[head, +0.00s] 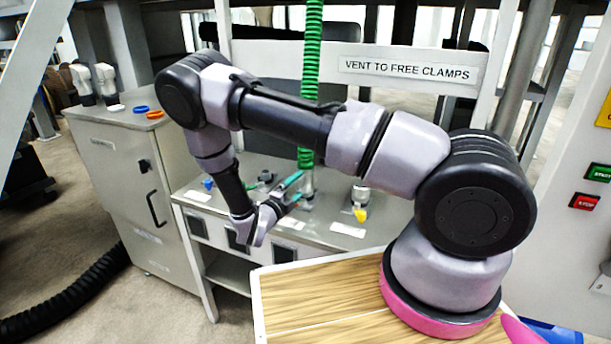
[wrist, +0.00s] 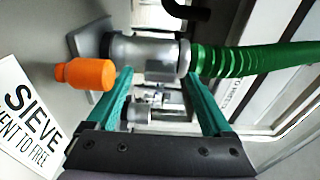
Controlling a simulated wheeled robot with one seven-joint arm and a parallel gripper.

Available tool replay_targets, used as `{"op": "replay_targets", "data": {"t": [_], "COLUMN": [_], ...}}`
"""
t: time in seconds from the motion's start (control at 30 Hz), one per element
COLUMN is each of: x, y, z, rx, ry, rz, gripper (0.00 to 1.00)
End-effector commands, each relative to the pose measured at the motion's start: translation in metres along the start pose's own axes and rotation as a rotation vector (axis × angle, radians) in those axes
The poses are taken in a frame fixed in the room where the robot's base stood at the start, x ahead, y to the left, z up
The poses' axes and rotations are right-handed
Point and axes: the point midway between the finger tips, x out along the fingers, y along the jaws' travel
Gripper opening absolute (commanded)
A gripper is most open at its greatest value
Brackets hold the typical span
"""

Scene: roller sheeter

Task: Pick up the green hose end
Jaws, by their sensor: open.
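The green hose (head: 312,50) hangs down from the top of the head view, passes behind my arm and ends at a metal fitting (head: 307,184) on the steel bench. In the wrist view the green ribbed hose (wrist: 255,59) enters from the right and joins the grey metal fitting (wrist: 140,52). An orange knob (wrist: 88,74) sticks out beside the fitting. My gripper (wrist: 160,78) is open, its two teal fingers pointing towards the fitting. The fingertips look close to it; I cannot tell whether they touch it. In the head view my gripper (head: 291,187) is left of the fitting.
The steel bench (head: 240,200) also carries a blue knob (head: 208,184) at left and a fitting with a yellow knob (head: 361,214) at right. A white "VENT TO FREE CLAMPS" rail (head: 270,57) crosses behind. A wood-topped table (head: 310,310) is in front.

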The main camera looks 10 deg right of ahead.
Motion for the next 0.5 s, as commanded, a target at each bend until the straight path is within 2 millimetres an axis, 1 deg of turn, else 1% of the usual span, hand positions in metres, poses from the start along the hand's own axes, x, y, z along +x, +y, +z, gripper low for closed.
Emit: {"op": "replay_targets", "data": {"t": [0.03,0.1,0.37,0.47,0.5], "x": [0.0068,0.012,0.0145,0.0144,0.0144], "y": [0.0004,0.0005,0.0004,0.0004,0.0004], "z": [-0.0011,-0.0006,-0.0004,-0.0004,-0.0004], "rx": [0.0,-0.001,-0.001,-0.001,-0.001], "ry": [0.003,0.001,-0.001,-0.001,0.0], "rz": [0.0,0.001,0.001,0.001,0.001], "gripper": [0.85,0.85,0.85,0.51,0.35]}}
